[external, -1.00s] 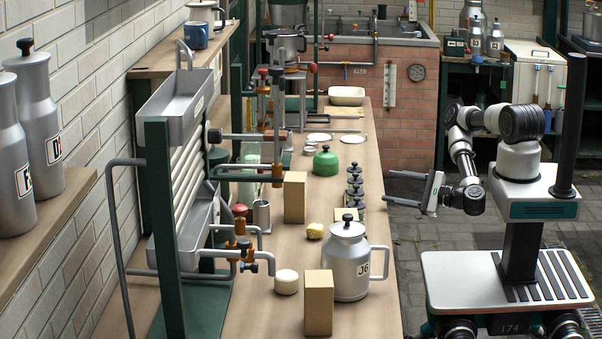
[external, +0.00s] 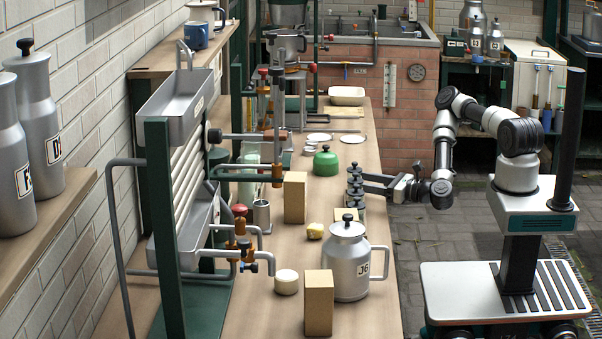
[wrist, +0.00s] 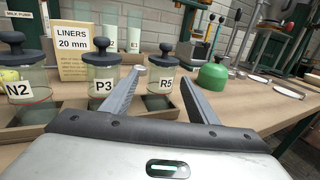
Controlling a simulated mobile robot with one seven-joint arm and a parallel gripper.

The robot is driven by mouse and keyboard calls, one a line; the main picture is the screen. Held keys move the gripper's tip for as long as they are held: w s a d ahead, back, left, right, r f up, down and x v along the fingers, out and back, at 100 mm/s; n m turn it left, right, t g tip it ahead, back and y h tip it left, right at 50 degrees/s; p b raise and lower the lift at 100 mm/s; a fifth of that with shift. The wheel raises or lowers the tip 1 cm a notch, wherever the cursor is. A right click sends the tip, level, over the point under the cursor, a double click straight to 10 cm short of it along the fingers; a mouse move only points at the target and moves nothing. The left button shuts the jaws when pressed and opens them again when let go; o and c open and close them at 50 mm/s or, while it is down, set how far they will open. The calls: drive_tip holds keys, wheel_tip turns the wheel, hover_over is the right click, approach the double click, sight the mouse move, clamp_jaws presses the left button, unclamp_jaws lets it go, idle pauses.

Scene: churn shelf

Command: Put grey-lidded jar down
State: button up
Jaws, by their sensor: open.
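Several small clear jars with dark grey lids stand in a row in the wrist view, labelled N2 (wrist: 22,80), P3 (wrist: 103,82) and R5 (wrist: 163,78). The row also shows in the external view (external: 355,190), at the right edge of the bench. My gripper (wrist: 163,82) is open, and its fingertips (external: 368,183) reach in over the bench edge at the jars. Jar R5 appears between the two fingertips, with its lid at about tip height. Whether the fingers touch it cannot be told. Nothing is clearly held.
A wooden tray (wrist: 25,133) with compartments lies under the jars. A green domed container (wrist: 212,76) is to the right. In the external view, a large J6 can (external: 345,265) and upright blocks (external: 295,197) crowd the bench.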

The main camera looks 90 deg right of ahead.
drive_tip(key=x, duration=0.7)
drive_tip(key=shift+w+d+f, duration=0.1)
drive_tip(key=shift+d+f, duration=0.05)
drive_tip(key=shift+c, duration=0.5)
drive_tip(key=c, duration=1.2)
wheel_tip(320, 180, up, 9)
drive_tip(key=p, duration=0.2)
drive_tip(key=w+d+b, duration=0.4)
drive_tip(key=w+d, duration=0.4)
drive_tip(key=d, duration=0.1)
drive_tip(key=shift+w+d+f+b, duration=0.15)
drive_tip(key=shift+f+b, duration=0.1)
drive_tip(key=shift+f, duration=1.3)
drive_tip(key=shift+w+d+f+b, duration=0.15)
drive_tip(key=shift+f+b, duration=0.15)
drive_tip(key=shift+f, duration=1.25)
drive_tip(key=shift+w+d+f+b, duration=0.15)
drive_tip(key=shift+f+b, duration=0.1)
drive_tip(key=shift+f, duration=1.35)
